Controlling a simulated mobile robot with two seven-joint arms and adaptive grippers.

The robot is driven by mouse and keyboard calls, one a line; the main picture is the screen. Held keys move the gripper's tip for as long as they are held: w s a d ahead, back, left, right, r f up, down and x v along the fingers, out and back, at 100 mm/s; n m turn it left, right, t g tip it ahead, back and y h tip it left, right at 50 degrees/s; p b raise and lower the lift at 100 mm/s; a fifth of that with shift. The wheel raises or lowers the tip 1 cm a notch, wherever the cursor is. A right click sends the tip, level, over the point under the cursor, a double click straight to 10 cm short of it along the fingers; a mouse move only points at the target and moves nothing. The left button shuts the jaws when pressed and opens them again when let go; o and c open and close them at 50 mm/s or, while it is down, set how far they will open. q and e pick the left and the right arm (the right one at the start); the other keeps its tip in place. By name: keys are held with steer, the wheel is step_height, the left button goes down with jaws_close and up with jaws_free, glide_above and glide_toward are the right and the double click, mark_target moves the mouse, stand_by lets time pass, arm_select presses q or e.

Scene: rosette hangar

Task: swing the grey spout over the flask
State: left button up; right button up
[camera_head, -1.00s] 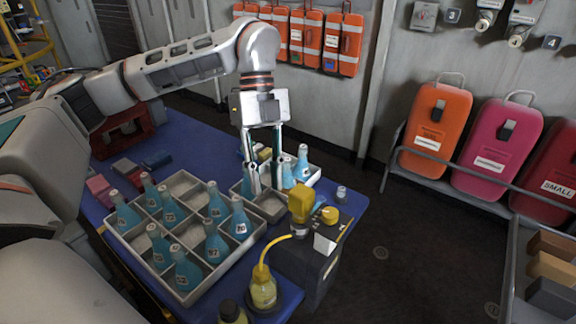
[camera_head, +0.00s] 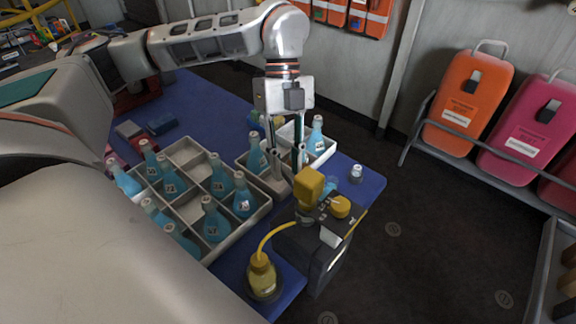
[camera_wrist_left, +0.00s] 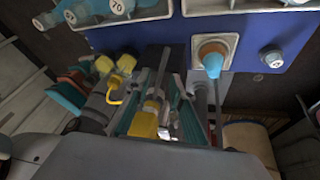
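A dark dispenser (camera_head: 322,243) stands at the table's front right corner, with a yellow block and a yellow knob (camera_head: 341,206) on top. A yellow hose runs from it to a flask of yellow liquid (camera_head: 262,277). Light blue glass, perhaps another flask, shows partly behind the yellow block (camera_head: 308,187). My left gripper (camera_head: 289,165) points down just behind the dispenser, over the small crate. Its fingers are apart with nothing visible held. Yellow dispenser parts (camera_wrist_left: 143,125) also show in the left wrist view. My right gripper is out of view.
A large divided crate (camera_head: 262,213) of blue flasks stands left of the dispenser. A small crate (camera_head: 328,150) with blue flasks stands behind it. A small capped vial (camera_head: 356,174) stands at the right. Orange and pink cases (camera_head: 467,105) are racked beyond open floor.

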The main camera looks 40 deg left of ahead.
arm_select(q)
steer(key=shift+s+d+f, duration=0.1)
steer(key=shift+f, duration=0.3)
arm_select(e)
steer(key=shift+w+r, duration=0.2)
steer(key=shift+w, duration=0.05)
arm_select(q)
jaws_close()
